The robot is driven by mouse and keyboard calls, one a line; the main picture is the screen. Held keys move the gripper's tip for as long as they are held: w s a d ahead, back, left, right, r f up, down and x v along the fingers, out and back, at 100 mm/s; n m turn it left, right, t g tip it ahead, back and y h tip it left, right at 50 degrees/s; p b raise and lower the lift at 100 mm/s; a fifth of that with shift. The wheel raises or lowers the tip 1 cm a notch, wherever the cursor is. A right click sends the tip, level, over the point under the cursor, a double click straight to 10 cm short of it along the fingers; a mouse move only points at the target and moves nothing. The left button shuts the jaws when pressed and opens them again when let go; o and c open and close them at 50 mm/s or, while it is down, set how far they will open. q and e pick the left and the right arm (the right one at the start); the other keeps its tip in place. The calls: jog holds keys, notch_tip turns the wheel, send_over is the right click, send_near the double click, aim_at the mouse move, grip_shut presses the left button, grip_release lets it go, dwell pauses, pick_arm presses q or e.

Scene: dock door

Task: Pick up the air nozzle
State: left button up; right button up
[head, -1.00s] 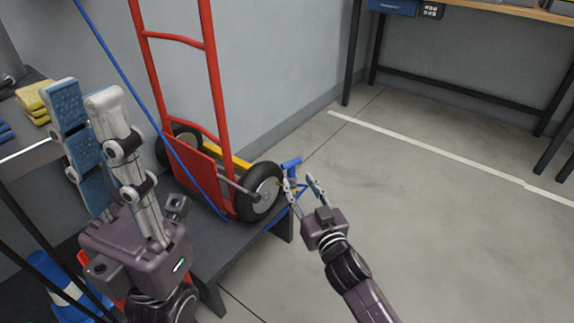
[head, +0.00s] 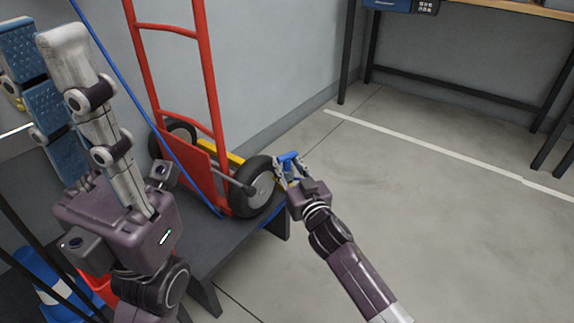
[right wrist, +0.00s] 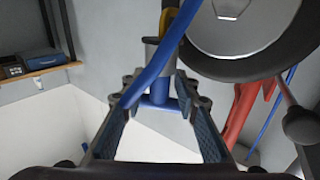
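The blue air nozzle (head: 289,160) is beside the front wheel of the red hand truck, at the bench's right end. In the right wrist view its blue body (right wrist: 160,88) shows between the fingertips, with a slanting blue piece in front of it. My right gripper (head: 291,168) is at the nozzle with its fingers apart on either side. In the right wrist view the fingers (right wrist: 160,98) are open, and I see no clear contact. My left gripper (head: 40,45) is large at the left edge, fingers apart, empty and away from the nozzle.
The red hand truck (head: 209,75) stands on the dark bench (head: 221,243), its black wheel (head: 259,188) close to my right gripper. A blue hose (head: 120,105) slants across the truck. A workbench (head: 510,12) is at the back right. The floor (head: 430,220) at right is clear.

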grip_shut()
